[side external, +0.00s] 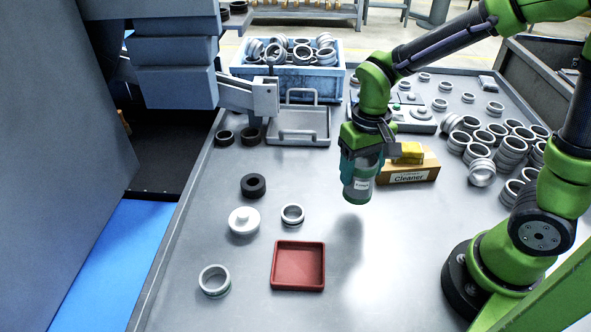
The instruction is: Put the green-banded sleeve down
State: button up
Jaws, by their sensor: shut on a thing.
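My gripper (359,181) hangs above the middle of the table, pointing down, behind and to the right of the red tray in the picture. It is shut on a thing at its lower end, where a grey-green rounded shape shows. A shadow lies on the table below, and the held thing appears clear of the surface. No sleeve with a plain green band stands out among the loose rings on the table.
The red tray (273,268) is empty. A Cleaner box (408,177) stands close right of my gripper. Bare table lies right of the tray.

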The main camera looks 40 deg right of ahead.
jog(key=shift+w+a+f, duration=0.3)
jog(key=shift+w+f, duration=0.6)
jog(key=shift+w, duration=1.75)
jog(key=shift+w+a+f, duration=0.25)
jog(key=shift+w+f, duration=0.7)
jog(key=shift+w, duration=1.75)
jog(key=shift+w+a+f, duration=0.3)
jog(key=shift+w+f, duration=0.6)
jog(key=shift+w, duration=1.75)
jog(key=shift+f, duration=0.15)
jog(key=o, duration=1.1)
